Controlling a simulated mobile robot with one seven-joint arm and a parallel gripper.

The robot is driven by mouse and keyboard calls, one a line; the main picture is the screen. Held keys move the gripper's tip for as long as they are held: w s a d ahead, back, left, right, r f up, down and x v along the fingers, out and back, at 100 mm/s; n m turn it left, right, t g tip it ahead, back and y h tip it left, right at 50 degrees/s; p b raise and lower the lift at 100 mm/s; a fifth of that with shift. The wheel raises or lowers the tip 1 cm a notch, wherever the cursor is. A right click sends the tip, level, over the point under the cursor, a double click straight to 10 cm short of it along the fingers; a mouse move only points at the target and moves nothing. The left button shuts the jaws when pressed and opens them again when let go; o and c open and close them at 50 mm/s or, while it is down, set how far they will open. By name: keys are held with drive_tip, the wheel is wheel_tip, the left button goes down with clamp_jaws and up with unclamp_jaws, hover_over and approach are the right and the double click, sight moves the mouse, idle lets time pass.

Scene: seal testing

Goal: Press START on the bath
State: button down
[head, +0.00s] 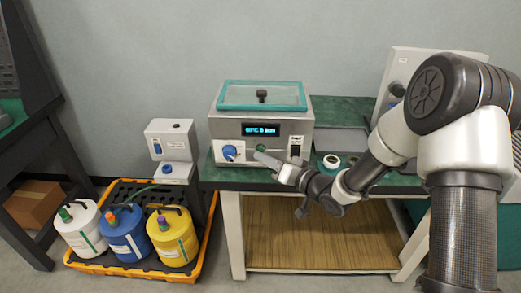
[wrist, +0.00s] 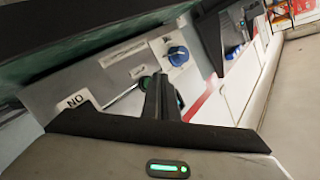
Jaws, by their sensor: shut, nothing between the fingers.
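The bath (head: 217,128) is a grey box with a teal-framed lid, standing on the green bench top. Its front has a lit blue display (head: 261,129), a blue knob (head: 229,152) and a small green button (head: 261,148). My gripper (head: 260,157) is shut and empty, with its tip just below the green button in the head view. In the wrist view the closed dark fingers (wrist: 163,88) reach the panel beside the blue knob (wrist: 178,55). They hide most of the green button there, with green showing at their edges. I cannot tell whether the tips touch it.
A small ring-shaped part (head: 331,162) and a grey tray (head: 341,140) sit on the bench right of the bath. A small grey dispenser (head: 170,145) and several jugs in an orange tray (head: 124,268) stand to the left.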

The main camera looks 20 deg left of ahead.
idle(0.6)
drive_tip(key=shift+w, duration=0.4)
drive_tip(key=shift+w+a, duration=0.15)
drive_tip(key=shift+w, duration=0.2)
idle(0.5)
drive_tip(key=shift+s, duration=0.75)
drive_tip(key=shift+s+d, duration=0.25)
drive_tip(key=shift+s, duration=0.55)
drive_tip(key=shift+s+d, duration=0.25)
drive_tip(key=shift+s, duration=0.6)
drive_tip(key=shift+s+d, duration=0.25)
drive_tip(key=shift+s, duration=0.55)
